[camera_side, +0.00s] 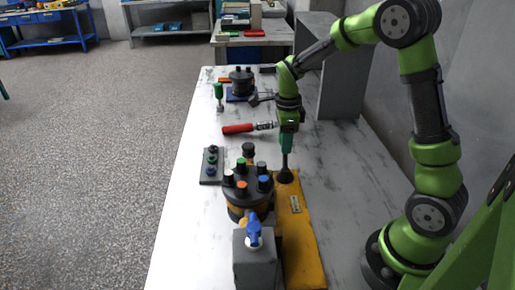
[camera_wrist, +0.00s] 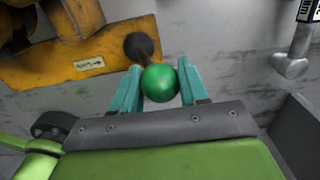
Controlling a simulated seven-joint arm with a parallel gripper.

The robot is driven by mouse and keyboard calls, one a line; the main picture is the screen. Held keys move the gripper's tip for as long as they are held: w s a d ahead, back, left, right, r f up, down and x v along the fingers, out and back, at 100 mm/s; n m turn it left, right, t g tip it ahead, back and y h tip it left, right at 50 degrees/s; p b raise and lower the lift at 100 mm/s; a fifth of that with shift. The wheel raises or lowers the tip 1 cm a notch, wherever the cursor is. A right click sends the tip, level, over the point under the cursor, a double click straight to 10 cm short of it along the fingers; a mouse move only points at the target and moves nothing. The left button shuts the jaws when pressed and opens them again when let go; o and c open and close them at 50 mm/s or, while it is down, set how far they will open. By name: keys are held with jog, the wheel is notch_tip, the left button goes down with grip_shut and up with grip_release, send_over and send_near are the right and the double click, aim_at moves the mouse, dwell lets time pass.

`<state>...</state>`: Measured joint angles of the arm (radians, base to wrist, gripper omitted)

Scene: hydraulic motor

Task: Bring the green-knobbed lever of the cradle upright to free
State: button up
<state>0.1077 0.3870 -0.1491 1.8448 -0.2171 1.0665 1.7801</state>
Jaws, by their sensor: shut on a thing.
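The lever's green knob (camera_wrist: 160,83) sits between the two teal fingers of my gripper (camera_wrist: 161,88) in the wrist view, and the fingers are shut on it. In the side view my gripper (camera_side: 287,143) covers the knob. The dark lever rod (camera_side: 285,161) runs down from it to a black round pivot (camera_side: 285,177) on the yellow cradle (camera_side: 300,235). The rod looks close to vertical in the side view; any lean toward or away from that camera cannot be told. The black motor (camera_side: 247,200) with coloured caps sits left of the lever.
A grey block with a blue handle (camera_side: 254,236) stands at the front.

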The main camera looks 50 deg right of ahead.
jog(key=shift+s+a, duration=0.35)
jog(key=shift+s, duration=0.05)
jog(key=shift+a, duration=0.1)
jog(key=shift+s+a+r, duration=0.15)
jog(key=shift+s+a, duration=0.25)
jog(key=shift+s, duration=0.05)
dwell(0.4)
jog(key=shift+s+a, duration=0.55)
dwell(0.4)
jog(key=o, duration=0.6)
jog(key=shift+o, duration=0.4)
jog(key=shift+r, duration=0.1)
